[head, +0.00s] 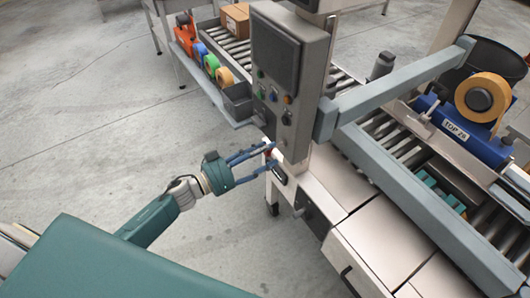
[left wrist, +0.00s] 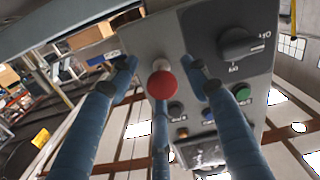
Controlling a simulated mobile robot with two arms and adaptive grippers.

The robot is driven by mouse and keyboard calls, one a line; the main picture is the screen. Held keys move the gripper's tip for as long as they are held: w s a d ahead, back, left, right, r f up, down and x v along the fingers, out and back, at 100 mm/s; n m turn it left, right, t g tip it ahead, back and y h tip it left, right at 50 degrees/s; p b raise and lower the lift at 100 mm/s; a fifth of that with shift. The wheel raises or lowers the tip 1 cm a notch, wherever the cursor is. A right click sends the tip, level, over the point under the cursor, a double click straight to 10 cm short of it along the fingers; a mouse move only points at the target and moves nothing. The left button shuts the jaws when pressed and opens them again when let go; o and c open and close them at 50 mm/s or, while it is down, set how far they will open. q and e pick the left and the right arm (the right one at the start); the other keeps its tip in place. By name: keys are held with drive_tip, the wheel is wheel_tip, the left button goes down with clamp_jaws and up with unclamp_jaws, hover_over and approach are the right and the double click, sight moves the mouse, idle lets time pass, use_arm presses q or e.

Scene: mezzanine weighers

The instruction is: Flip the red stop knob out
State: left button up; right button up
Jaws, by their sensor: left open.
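The red stop knob (left wrist: 163,84) is a round red button on a pale stem, low on the grey control panel (head: 290,75). In the left wrist view it sits between the spread blue fingers of my left gripper (left wrist: 162,76), with gaps visible to the left and right fingers. One finger lies just below the knob in that view; whether it touches cannot be told. In the head view my left gripper (head: 277,161) is open at the panel's lower end, and its fingers mostly hide the knob. My right gripper is not in view.
The panel also carries a black rotary switch (left wrist: 240,42) and a green button (left wrist: 242,92) near the fingers. A grey-blue beam (head: 400,85) and a tape machine with a tape roll (head: 482,97) stand to the right. Open floor (head: 110,130) lies left.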

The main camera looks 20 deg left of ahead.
use_arm(q)
drive_tip(key=v, duration=1.2)
drive_tip(key=s+a+f+n+y, duration=0.1)
drive_tip(key=a+f+y, duration=0.15)
drive_tip(key=f, duration=0.45)
drive_tip(key=s+a+f+n+g+y, duration=0.1)
drive_tip(key=a+f+n+y, duration=0.15)
drive_tip(key=f, duration=0.55)
drive_tip(key=s+a+f+n+y, duration=0.1)
drive_tip(key=s+a+f+y, duration=0.15)
drive_tip(key=f, duration=0.45)
drive_tip(key=s+f+g+y, duration=0.3)
drive_tip(key=s+f, duration=0.3)
drive_tip(key=f, duration=0.4)
drive_tip(key=s+d+f+g, duration=0.3)
drive_tip(key=s+f, duration=0.2)
drive_tip(key=s, duration=0.4)
drive_tip(key=s+d+f+m+g, duration=0.1)
drive_tip(key=s+d+f+g, duration=0.2)
drive_tip(key=s+f, duration=0.3)
drive_tip(key=s+d+f+m+g, duration=0.1)
drive_tip(key=s+d+f+g, duration=0.2)
drive_tip(key=s, duration=1)
wheel_tip(320, 180, down, 3)
drive_tip(key=shift+s+d+r, duration=0.15)
drive_tip(key=shift+s+d, duration=0.15)
drive_tip(key=shift+d, duration=0.2)
drive_tip(key=shift+y, duration=0.25)
drive_tip(key=shift+c, duration=0.2)
